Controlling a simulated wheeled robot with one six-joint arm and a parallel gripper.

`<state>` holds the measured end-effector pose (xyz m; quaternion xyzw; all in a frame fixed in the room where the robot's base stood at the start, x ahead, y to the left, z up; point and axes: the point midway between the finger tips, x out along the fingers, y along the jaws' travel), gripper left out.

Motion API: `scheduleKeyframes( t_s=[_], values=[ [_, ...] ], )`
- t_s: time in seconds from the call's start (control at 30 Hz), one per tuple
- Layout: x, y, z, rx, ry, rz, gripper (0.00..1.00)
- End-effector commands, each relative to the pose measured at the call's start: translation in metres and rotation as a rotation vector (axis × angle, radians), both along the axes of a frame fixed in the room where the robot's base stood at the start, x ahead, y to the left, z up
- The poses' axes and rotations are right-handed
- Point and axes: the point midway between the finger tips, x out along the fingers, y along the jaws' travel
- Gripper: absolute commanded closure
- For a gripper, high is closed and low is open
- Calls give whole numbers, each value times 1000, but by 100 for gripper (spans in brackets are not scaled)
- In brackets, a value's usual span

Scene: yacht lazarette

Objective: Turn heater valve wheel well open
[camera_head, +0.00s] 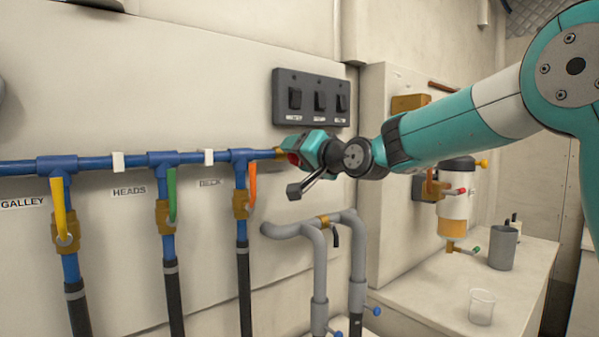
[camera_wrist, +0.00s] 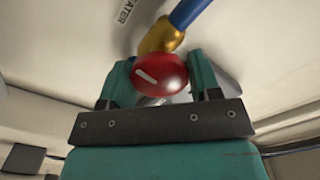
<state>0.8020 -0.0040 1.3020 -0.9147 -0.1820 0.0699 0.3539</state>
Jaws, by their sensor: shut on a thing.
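The heater valve wheel is a red round knob (camera_wrist: 160,75) with a white mark, in front of a brass valve body (camera_wrist: 160,38) on a blue pipe. A partly visible label ending in "ATER" is beside it in the wrist view. My gripper (camera_wrist: 163,82) is shut on the red wheel, with one teal finger on each side. In the head view my gripper (camera_head: 300,155) is at the right end of the blue pipe, and only a small red part of the wheel (camera_head: 293,158) shows; the rest is hidden by the fingers.
Left along the blue pipe are valves with a yellow lever (camera_head: 60,208), a green lever (camera_head: 172,193) and an orange lever (camera_head: 252,184). A black switch panel (camera_head: 311,98) is above my gripper. Grey pipes (camera_head: 318,240) stand below. A counter at right holds a grey cup (camera_head: 503,249) and a clear cup (camera_head: 481,307).

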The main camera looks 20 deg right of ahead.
Motion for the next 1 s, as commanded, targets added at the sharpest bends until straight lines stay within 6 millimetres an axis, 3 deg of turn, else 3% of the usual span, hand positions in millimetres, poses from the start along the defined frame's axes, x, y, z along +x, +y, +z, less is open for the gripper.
scheduleKeyframes(
  t_s=[0.03,1.0],
  values=[
    [0,0,-7,-42,-17,1,66],
    [0,2,-5,-883,-362,1,66]
  ],
)
